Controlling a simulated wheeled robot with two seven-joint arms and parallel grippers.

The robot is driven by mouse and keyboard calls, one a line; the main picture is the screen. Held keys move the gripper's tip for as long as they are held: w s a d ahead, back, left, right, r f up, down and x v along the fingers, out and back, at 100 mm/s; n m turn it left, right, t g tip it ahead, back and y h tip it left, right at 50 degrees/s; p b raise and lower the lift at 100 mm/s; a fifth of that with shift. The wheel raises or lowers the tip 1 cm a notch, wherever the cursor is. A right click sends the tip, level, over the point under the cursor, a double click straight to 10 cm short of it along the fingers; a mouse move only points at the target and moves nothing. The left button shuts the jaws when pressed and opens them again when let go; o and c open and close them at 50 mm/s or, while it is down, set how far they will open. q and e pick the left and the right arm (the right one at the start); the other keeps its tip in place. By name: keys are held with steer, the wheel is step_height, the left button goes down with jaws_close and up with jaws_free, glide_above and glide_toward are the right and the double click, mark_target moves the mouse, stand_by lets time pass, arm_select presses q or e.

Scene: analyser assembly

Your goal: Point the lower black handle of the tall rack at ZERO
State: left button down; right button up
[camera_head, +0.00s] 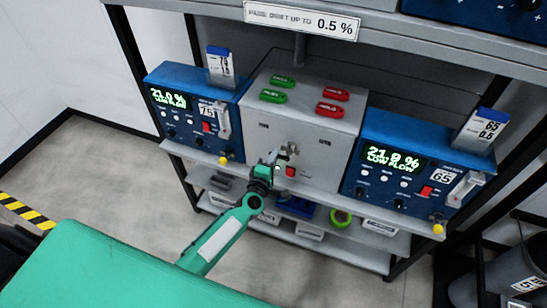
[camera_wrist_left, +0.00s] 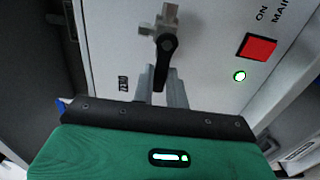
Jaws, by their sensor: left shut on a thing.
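The black handle (camera_wrist_left: 166,62) sits on a grey metal valve fitting (camera_wrist_left: 168,20) on the front of the pale grey panel. In the head view my left gripper (camera_head: 270,163) is at the grey panel box (camera_head: 300,115), just below the metal fitting (camera_head: 289,149); the handle is largely hidden there. My right gripper is not in view.
A red switch (camera_wrist_left: 258,47) and a lit green lamp (camera_wrist_left: 239,76) are close to the handle. Blue analysers stand left (camera_head: 190,105) and right (camera_head: 405,170) of the box. A lower shelf (camera_head: 345,245) holds small items. A dark bin (camera_head: 500,275) stands at lower right.

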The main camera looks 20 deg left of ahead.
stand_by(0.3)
arm_select(q)
steer(key=c, duration=1.4)
jaws_free()
steer(key=shift+s, duration=0.15)
steer(key=s+b, duration=0.2)
steer(key=s, duration=1.1)
steer(key=shift+s+a+b, duration=0.2)
steer(key=shift+s+b, duration=0.1)
